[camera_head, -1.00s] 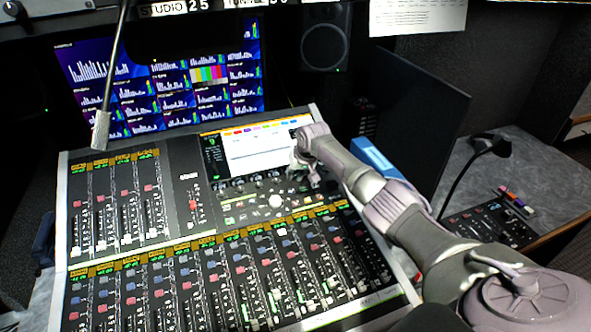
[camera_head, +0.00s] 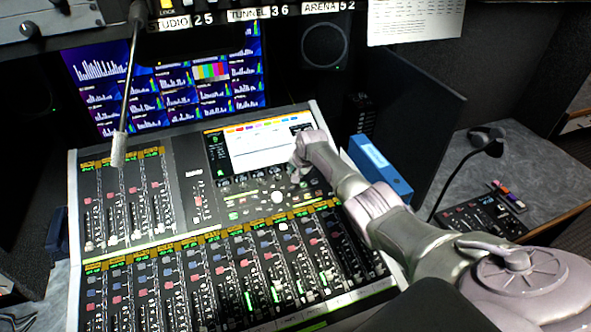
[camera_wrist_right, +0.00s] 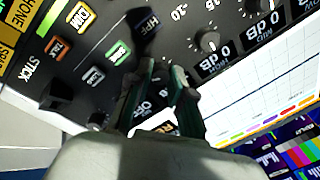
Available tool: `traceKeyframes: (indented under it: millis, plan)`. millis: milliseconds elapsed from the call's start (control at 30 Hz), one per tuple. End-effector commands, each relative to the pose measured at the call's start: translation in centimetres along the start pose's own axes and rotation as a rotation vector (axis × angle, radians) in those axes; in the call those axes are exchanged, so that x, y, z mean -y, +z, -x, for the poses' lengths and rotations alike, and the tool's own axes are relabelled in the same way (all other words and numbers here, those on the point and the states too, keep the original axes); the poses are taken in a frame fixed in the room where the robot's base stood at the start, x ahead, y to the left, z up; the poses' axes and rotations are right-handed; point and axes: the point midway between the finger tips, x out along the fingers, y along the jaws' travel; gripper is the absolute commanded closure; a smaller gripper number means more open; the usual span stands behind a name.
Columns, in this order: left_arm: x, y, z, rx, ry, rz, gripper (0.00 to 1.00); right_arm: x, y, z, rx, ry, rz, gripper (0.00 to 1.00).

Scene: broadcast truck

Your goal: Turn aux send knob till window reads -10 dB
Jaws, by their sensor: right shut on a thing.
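The mixing console (camera_head: 183,180) fills the middle of the head view. My right gripper (camera_head: 302,168) reaches it at the right edge of its touch screen (camera_head: 255,145). In the right wrist view, the gripper (camera_wrist_right: 166,72) has its two dark fingers close together, shut on a small dark knob that they mostly hide. Two neighbouring knobs (camera_wrist_right: 208,40) have windows (camera_wrist_right: 214,62) reading 0 dB. My left gripper is not in view.
Lit buttons (camera_wrist_right: 118,53) and a dark part marked HPF (camera_wrist_right: 148,22) lie close to the fingers. A gooseneck (camera_head: 119,148) hangs over the console's left side. A blue binder (camera_head: 380,168) stands right of it, near my forearm. A multi-picture monitor (camera_head: 165,85) stands behind.

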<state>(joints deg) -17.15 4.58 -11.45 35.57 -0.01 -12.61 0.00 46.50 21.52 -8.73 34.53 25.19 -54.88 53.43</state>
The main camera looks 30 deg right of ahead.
Motion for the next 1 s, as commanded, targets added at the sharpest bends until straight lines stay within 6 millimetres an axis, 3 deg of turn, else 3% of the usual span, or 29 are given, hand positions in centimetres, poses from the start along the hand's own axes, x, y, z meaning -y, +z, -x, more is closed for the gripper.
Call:
traceKeyframes:
  millis: [567, 600, 733, 1000]
  plan:
    - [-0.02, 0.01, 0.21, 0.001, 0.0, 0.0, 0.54, 0.0, -0.07, 0.02, -0.005, -0.001, -0.033, 1.0]
    - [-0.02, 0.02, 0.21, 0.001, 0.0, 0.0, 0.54, 0.0, -0.07, 0.02, -0.005, -0.001, -0.032, 0.76]
    - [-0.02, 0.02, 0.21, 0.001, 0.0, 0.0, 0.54, 0.01, -0.07, 0.02, -0.005, 0.0, -0.032, 0.54]
    - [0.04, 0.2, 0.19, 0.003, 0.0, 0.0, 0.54, 0.01, -0.03, 0.01, -0.004, 0.0, -0.031, 0.54]
